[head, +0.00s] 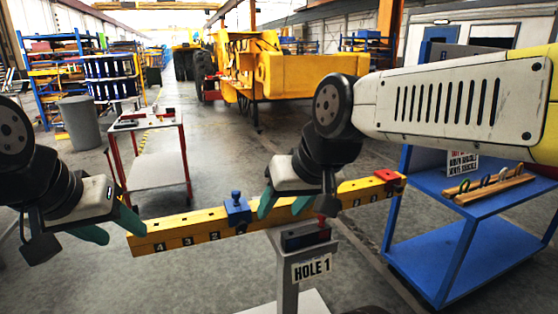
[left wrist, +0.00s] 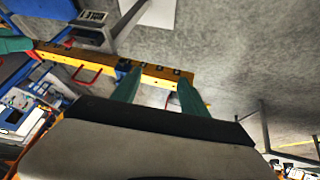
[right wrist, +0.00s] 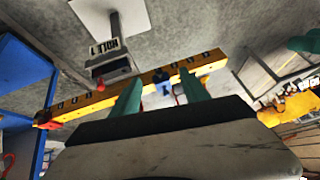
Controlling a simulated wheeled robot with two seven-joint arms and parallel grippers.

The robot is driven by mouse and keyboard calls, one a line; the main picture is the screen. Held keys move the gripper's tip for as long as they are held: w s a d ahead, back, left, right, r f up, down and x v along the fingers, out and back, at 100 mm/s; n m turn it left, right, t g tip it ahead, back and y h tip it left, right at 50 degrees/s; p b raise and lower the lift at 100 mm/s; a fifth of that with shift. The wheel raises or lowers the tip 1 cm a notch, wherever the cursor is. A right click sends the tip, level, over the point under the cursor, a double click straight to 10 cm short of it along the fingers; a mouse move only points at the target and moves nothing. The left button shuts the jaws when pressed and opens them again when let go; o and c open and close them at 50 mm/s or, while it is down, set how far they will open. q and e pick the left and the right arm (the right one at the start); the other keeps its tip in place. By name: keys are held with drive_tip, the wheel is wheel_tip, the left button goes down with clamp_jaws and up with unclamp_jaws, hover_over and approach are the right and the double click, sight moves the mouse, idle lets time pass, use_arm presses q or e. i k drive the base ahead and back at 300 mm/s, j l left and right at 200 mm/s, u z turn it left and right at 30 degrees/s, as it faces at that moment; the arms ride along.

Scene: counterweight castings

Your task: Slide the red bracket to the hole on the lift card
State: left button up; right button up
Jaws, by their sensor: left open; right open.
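A long yellow beam (head: 185,226) with numbered marks rests across a grey stand (head: 287,268). The red bracket (head: 388,176) is at the beam's far right end; it also shows at the left end in the right wrist view (right wrist: 46,124). A blue bracket (head: 237,211) sits nearer the beam's left part. The card (head: 311,268) on the stand reads HOLE 1. My left gripper (head: 112,228) is open and empty by the beam's left end. My right gripper (head: 284,206) is open at the beam, between the blue bracket and the red one. Its arm hides part of the beam.
A blue cart (head: 470,205) at the right carries a wooden rack (head: 494,185) and a sign (head: 463,163). A red-legged trolley (head: 158,170) stands behind the beam's left end, near a grey bin (head: 80,124). A yellow machine (head: 290,75) is far back.

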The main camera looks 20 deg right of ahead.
sight(393, 180)
drive_tip(key=z, duration=1.55)
drive_tip(key=i+l+u, duration=0.1)
drive_tip(key=i+u, duration=0.3)
drive_tip(key=i, duration=0.3)
